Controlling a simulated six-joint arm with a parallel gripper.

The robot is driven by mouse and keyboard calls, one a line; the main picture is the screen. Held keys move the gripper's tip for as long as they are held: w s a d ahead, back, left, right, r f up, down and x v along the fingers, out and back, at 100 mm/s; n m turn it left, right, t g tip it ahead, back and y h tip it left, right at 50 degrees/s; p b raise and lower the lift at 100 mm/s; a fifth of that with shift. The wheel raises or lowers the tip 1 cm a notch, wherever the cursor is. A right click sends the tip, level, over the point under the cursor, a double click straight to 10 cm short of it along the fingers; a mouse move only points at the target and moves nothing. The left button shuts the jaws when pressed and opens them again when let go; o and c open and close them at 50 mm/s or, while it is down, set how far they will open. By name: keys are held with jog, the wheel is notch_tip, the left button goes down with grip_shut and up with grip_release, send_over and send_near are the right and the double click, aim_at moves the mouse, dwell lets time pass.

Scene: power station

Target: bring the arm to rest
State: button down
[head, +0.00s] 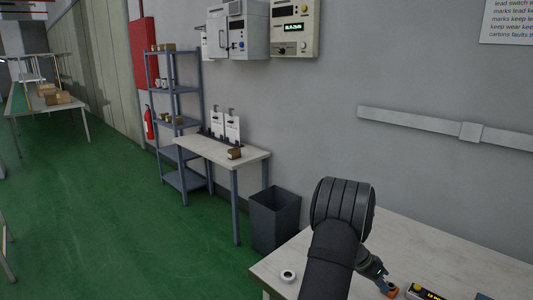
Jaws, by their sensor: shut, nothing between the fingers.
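My arm rises dark in front of the near table (440,250) and bends over at a thick ribbed joint. My gripper (387,289) shows small beyond the arm, low over this table, pointing down and to the right. It is shut, with orange at its tip. My arm hides part of it, and I cannot tell whether it touches the table. A black and yellow device (424,292) lies just right of it, cut off by the lower edge.
A white ring (288,275) lies on the near table, left of my arm. A grey bin (275,219) stands behind the table. A side table (222,150), a shelf rack (183,150) and wall boxes (295,28) line the wall. Green floor (110,210) is clear at left.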

jog(key=v, duration=0.5)
jog(key=shift+s+r, duration=0.1)
jog(key=shift+r, duration=0.15)
